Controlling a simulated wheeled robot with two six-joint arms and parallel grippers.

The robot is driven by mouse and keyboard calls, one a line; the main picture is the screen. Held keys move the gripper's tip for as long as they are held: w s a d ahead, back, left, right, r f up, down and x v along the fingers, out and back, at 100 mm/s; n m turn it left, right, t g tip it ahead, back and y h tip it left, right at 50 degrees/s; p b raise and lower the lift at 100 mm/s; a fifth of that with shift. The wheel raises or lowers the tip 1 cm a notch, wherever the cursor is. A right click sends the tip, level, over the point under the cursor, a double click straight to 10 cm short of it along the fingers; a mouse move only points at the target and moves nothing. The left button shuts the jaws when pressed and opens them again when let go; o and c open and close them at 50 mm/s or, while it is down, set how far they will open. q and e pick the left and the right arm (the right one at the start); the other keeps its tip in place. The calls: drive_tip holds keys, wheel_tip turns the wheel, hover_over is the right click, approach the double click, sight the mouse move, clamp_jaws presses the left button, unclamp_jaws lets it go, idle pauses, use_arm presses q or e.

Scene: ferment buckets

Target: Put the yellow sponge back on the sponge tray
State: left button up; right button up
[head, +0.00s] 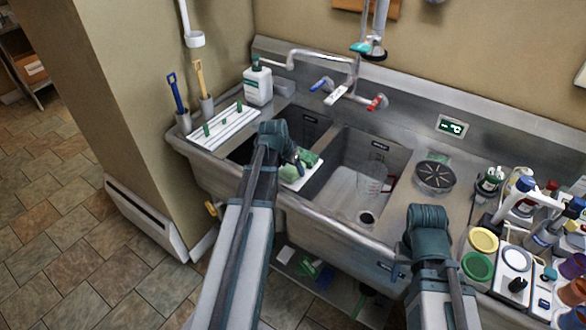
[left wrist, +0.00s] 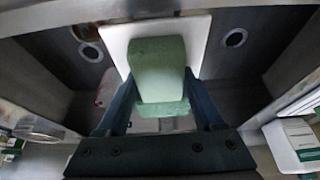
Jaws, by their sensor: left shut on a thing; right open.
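A green sponge block (head: 306,158) is between the fingers of my left gripper (head: 299,160), over the sink's divider. In the left wrist view the green block (left wrist: 158,70) sits between both fingers, and my left gripper (left wrist: 163,98) is shut on it. A white plate or tray (head: 301,180) lies just under it; it also shows in the left wrist view (left wrist: 199,32). I cannot tell whether the block touches it. I see no plainly yellow sponge. My right gripper (head: 398,271) is mostly hidden beside its arm, near the sink's front edge, open.
A white rack with green pegs (head: 235,116), a white bottle (head: 258,84) and two brush holders stand on the left ledge. A clear jug (head: 372,176) stands in the right basin. Several bottles and coloured lids crowd the right counter. The faucet (head: 345,85) rises behind the basins.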

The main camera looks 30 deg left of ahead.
use_arm(q)
drive_tip(key=shift+s+d+f, duration=0.1)
drive_tip(key=shift+f, duration=0.15)
drive_tip(key=o, duration=1)
drive_tip(key=shift+o, duration=0.9)
drive_tip(key=shift+s, duration=0.1)
drive_tip(key=shift+r, duration=0.15)
drive_tip(key=shift+r+p, duration=0.45)
drive_tip(key=shift+p, duration=0.1)
drive_tip(key=p+v, duration=1)
drive_tip(key=v, duration=0.1)
drive_tip(key=shift+r, duration=0.2)
